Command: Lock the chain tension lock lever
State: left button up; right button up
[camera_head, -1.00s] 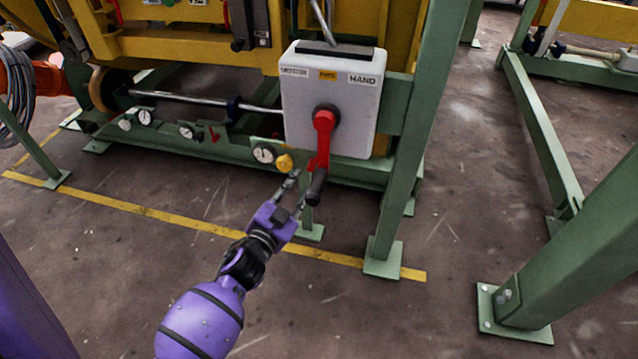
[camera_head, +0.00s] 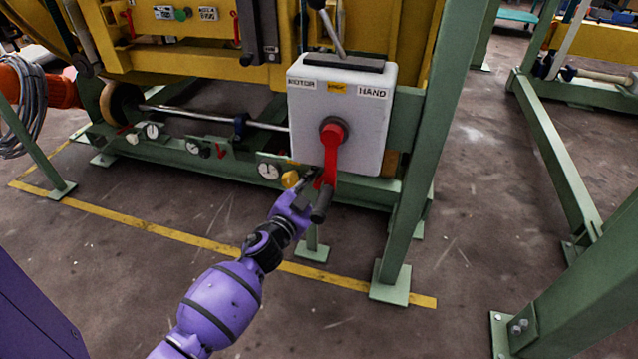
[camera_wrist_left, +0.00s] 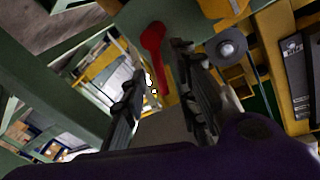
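I cannot tell whether this is the chain tension lock lever. My left gripper (camera_head: 312,180) is just left of the lever's lower part, above the grip. In the left wrist view the fingers (camera_wrist_left: 158,72) are apart, with the red lever (camera_wrist_left: 153,42) showing between and beyond them. I cannot tell whether they touch it. My right gripper is in neither view.
The grey box (camera_head: 306,110) carries a grey metal lever (camera_head: 332,32) on top. A green post (camera_head: 408,200) stands close to its right. Floor in front is clear.

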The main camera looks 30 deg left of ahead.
pick_arm(q)
jog(key=shift+c, duration=0.4)
grip_shut()
jog(key=shift+s, duration=0.1)
jog(key=n, duration=0.2)
jog(key=a+n+t+p, duration=0.1)
jog(key=n, duration=0.2)
jog(key=shift+s+a, duration=0.2)
grip_release()
jog(key=shift+o, duration=0.4)
jog(key=s+f, duration=0.1)
jog(key=s, duration=1.1)
jog(key=shift+d, duration=0.4)
